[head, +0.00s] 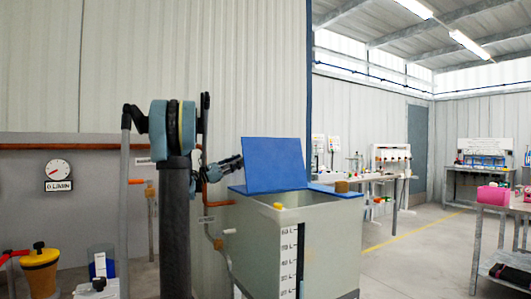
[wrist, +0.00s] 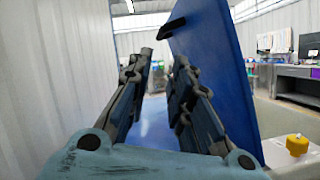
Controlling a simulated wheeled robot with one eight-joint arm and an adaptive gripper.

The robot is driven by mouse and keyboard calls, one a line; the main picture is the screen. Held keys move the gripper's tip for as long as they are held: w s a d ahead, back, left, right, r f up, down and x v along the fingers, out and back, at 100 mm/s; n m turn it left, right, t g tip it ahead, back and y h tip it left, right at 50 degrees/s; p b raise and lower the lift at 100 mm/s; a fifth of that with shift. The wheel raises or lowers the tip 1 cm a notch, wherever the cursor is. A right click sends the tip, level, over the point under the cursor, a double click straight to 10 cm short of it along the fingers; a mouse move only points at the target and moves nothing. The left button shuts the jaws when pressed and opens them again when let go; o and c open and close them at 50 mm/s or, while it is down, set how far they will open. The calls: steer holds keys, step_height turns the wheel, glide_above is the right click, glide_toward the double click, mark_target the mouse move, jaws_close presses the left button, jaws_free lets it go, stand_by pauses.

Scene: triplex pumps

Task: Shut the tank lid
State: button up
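The tank (head: 270,240) is a pale grey-green box with a level scale on its front. Its blue lid (head: 275,163) stands raised, close to upright, at the tank's back left, and the tank's top is open in front of it. My gripper (head: 236,163) is just left of the lid. In the wrist view my gripper (wrist: 162,62) is open, with nothing between its fingers. The lid (wrist: 220,60) rises just right of the right finger; I cannot tell whether they touch. A black handle (wrist: 172,28) sticks out from the lid's near face, above the fingertips.
Benches with lab items stand at the back right. The floor (head: 410,240) right of the tank is clear.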

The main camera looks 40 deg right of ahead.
mark_target(268, 149)
steer(key=x, duration=1.6)
steer(key=shift+d+r, duration=0.1)
steer(key=shift+d, duration=0.1)
jaws_close()
